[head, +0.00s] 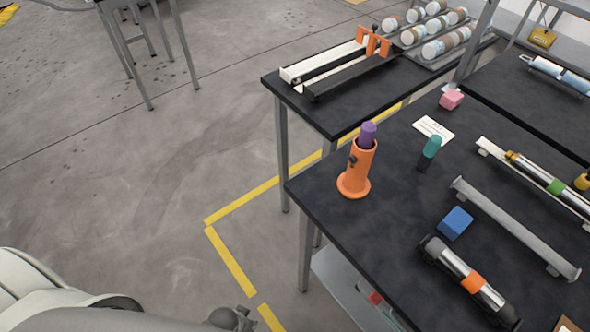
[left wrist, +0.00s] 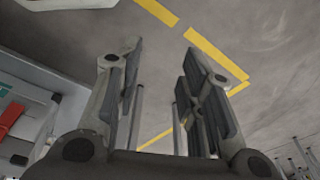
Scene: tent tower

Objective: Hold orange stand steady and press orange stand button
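The orange stand (head: 354,182) is upright near the left corner of the black table, with a round flared base. A purple cylinder (head: 368,134) sticks out of its top. A small dark knob, the likely button (head: 352,161), is on its left side. My left gripper (left wrist: 163,62) is open and empty in the left wrist view, over the floor and apart from the stand. In the head view, my left arm runs along the bottom left edge, and the gripper is mostly out of frame. My right gripper is not in view.
The black table (head: 330,228) also holds a teal-topped cylinder (head: 431,149), a blue block (head: 456,223), a pink block (head: 451,99), a grey rail (head: 515,228) and a black-ended tube (head: 468,281). A second table with rails (head: 340,68) stands behind. Floor at left is open, with yellow lines.

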